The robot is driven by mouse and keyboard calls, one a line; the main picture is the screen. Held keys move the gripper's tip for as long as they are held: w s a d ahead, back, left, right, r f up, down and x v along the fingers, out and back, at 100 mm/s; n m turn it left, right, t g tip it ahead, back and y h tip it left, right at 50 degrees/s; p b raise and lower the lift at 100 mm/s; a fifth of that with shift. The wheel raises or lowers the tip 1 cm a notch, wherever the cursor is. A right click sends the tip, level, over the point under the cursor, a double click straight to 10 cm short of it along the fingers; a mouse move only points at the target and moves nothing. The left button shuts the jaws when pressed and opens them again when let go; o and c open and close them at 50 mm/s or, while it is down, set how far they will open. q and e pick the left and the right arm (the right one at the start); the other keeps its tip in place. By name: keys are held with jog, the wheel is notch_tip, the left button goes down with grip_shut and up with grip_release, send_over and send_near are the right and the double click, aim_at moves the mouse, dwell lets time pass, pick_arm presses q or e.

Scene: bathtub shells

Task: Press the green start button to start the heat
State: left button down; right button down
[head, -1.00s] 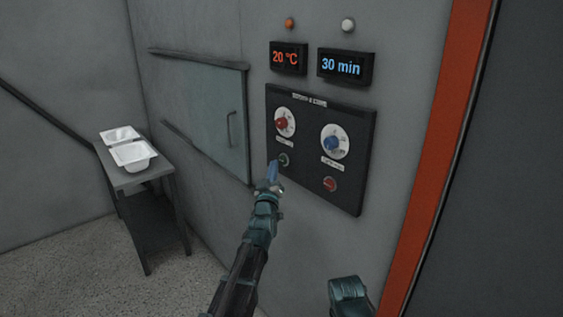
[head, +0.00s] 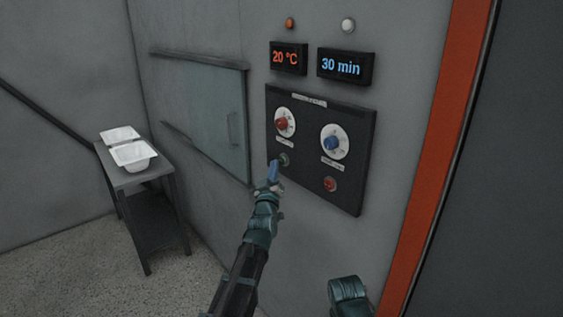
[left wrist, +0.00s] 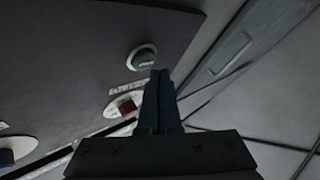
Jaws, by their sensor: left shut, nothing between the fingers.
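The green start button (head: 284,160) sits at the lower left of the dark control panel (head: 304,193). It also shows in the left wrist view (left wrist: 143,58), just beyond my fingertips. My left gripper (head: 273,168) is shut and empty, its blue fingers close in front of the panel beside the green button. In the left wrist view the shut fingers (left wrist: 158,80) point toward the button's right edge; whether they touch it I cannot tell. My right gripper is not in view.
Above the button is a red knob (head: 284,122); a blue knob (head: 333,143) and a red button (head: 330,184) are to the right. Displays read 20 °C (head: 288,58) and 30 min (head: 345,66). A side table (head: 124,177) bears white shells (head: 133,155).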

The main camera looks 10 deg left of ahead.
pick_arm(q)
jog(key=shift+w+d, duration=0.25)
jog(key=shift+w, duration=0.05)
jog(key=shift+w+d, duration=0.25)
jog(key=shift+w, duration=0.1)
dwell(0.8)
jog(key=shift+s, duration=0.1)
jog(key=shift+s+a, duration=0.5)
jog(key=shift+s, duration=0.1)
jog(key=shift+s+a, duration=0.8)
jog(key=shift+s, duration=0.2)
jog(key=shift+s+a, duration=0.75)
jog(key=shift+s, duration=0.25)
